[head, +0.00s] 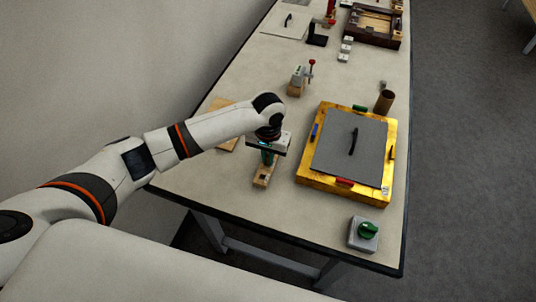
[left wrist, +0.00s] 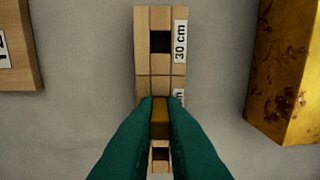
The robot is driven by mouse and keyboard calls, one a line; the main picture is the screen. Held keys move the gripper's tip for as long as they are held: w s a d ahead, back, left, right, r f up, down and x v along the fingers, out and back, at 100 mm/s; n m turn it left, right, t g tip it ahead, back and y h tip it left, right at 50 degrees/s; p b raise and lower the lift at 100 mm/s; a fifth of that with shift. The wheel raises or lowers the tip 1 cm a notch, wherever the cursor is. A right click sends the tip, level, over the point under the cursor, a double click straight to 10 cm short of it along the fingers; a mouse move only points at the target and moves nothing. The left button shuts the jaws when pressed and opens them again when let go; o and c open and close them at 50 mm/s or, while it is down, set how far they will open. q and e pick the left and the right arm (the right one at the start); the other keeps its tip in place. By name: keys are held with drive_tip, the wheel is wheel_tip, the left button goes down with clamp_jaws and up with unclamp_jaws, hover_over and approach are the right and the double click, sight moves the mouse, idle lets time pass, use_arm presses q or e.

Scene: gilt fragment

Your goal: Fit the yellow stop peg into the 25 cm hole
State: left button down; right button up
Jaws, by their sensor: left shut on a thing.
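The wooden hole block (head: 262,181) lies on the table below my left gripper (head: 267,160). In the left wrist view the block (left wrist: 144,65) runs up the picture, with one square hole beside a "30 cm" label (left wrist: 180,42) and another dark hole lower down, between the fingers. A second label is mostly hidden, with only an "m" showing. My left gripper's green fingers (left wrist: 159,125) are shut on the yellow stop peg (left wrist: 160,112), which is over the block's middle part. The fingers hide its lower end, so I cannot tell whether it is in a hole. My right gripper is not in view.
A gilt frame (head: 317,184) with a grey panel (head: 338,160) lies just right of the block. A green knob on a grey box (head: 364,233) stands near the front edge. A flat wooden board (head: 226,145) lies left. A brown cup (head: 384,101) stands behind the frame.

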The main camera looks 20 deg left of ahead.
use_arm(q)
drive_tip(key=c, duration=1.6)
unclamp_jaws()
drive_tip(key=shift+f, duration=0.1)
drive_tip(key=shift+c, duration=0.2)
drive_tip(key=shift+o, duration=0.7)
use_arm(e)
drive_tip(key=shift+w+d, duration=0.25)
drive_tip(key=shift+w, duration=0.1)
